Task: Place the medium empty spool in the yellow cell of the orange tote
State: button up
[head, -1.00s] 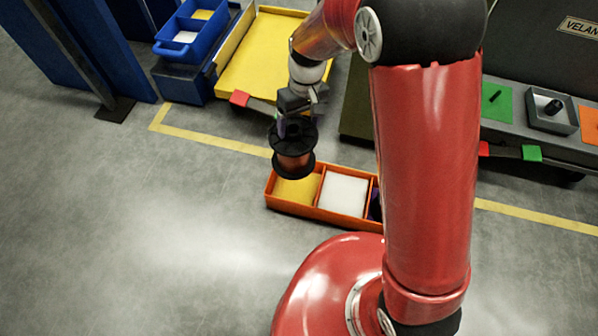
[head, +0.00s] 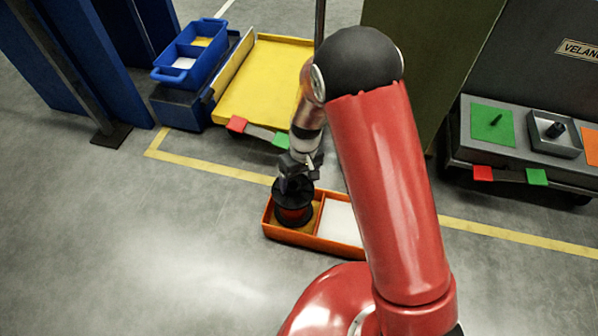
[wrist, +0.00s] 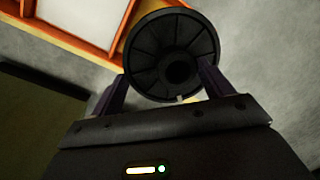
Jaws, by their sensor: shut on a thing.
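My gripper (head: 296,178) is shut on a black-flanged spool (head: 292,214), which has a copper-brown middle. The spool hangs upright below the gripper, at the left cell of the orange tote (head: 300,241). That cell's yellow floor (head: 317,213) shows only in part, shaded around the spool. I cannot tell whether the spool touches the floor. In the wrist view the spool's round black flange (wrist: 172,45) sits between the two fingers of my gripper (wrist: 163,80), and the orange tote's rim (wrist: 125,30) is beside it.
The tote's white cell (head: 342,222) is right of the spool; my arm hides the tote's right end. Behind stand a yellow-topped cart (head: 265,85) and a blue two-cell tote (head: 190,52). A grey cart (head: 510,155) is at the right. The floor at left is clear.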

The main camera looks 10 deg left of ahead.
jog(key=shift+f+b, duration=0.4)
jog(key=shift+f, duration=1.95)
jog(key=o, duration=1.6)
notch_tip(320, 180, up, 12)
jog(key=w+p, duration=0.1)
jog(key=p, duration=0.1)
jog(key=shift+w+d, duration=0.35)
jog(key=shift+d, duration=0.05)
